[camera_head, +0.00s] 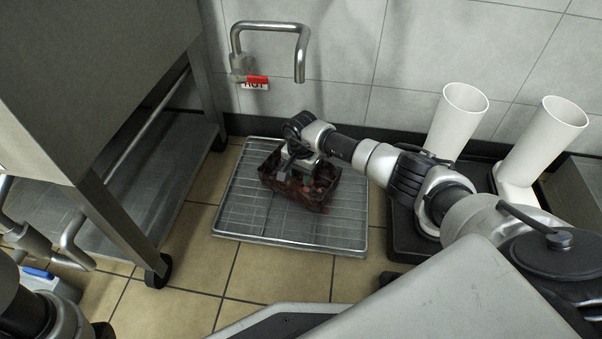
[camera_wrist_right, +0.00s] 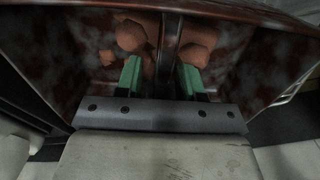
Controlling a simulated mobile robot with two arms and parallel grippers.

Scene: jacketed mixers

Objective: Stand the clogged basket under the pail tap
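The clogged basket (camera_head: 327,188), a dark reddish-brown open box with orange-brown lumps, is over the metal floor grate (camera_head: 235,205). I cannot tell whether it rests on it. A bent steel tap (camera_head: 301,60), apparently the pail tap, comes from the wall above the grate's back edge. My right gripper (camera_head: 305,168) reaches down into the basket from above. In the right wrist view its green fingertips (camera_wrist_right: 162,75) stand apart on either side of a dark upright bar (camera_wrist_right: 169,45) of the basket, with a gap on the left. My left gripper is out of view.
A red "HOT" label (camera_head: 256,82) is by the tap. A steel cart (camera_head: 85,80) on wheels stands at left. White cylinders (camera_head: 455,125) on a dark base stand right of the grate, near my right arm. Tiled floor (camera_head: 190,250) in front is clear.

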